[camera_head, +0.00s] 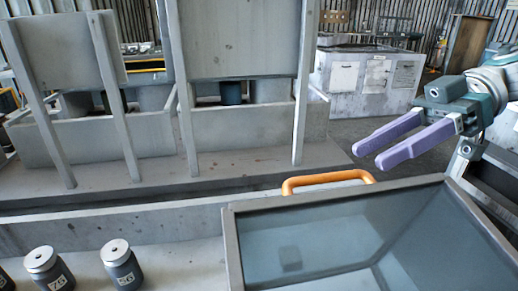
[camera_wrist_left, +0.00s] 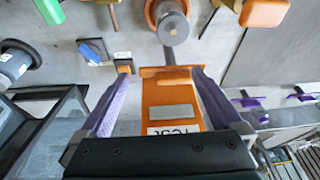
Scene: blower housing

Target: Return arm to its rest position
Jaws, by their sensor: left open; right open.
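My right gripper (camera_head: 369,157) is at the right of the head view. Its two purple fingers are apart, with nothing between them, and they point left above the glass-topped case. My left arm does not show in the head view. In the left wrist view my left gripper (camera_wrist_left: 161,72) has its purple fingers apart, one on each side of an orange part (camera_wrist_left: 172,98) with a white label. Gaps show beside the orange part; its depth relative to the fingertips is hard to tell.
A grey-framed glass case (camera_head: 350,235) fills the lower right, with an orange handle (camera_head: 327,180) behind it. Grey jars (camera_head: 122,264) stand at lower left. Concrete structures with posts (camera_head: 190,130) stand behind. A blue-topped block (camera_wrist_left: 93,52) lies near the left gripper.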

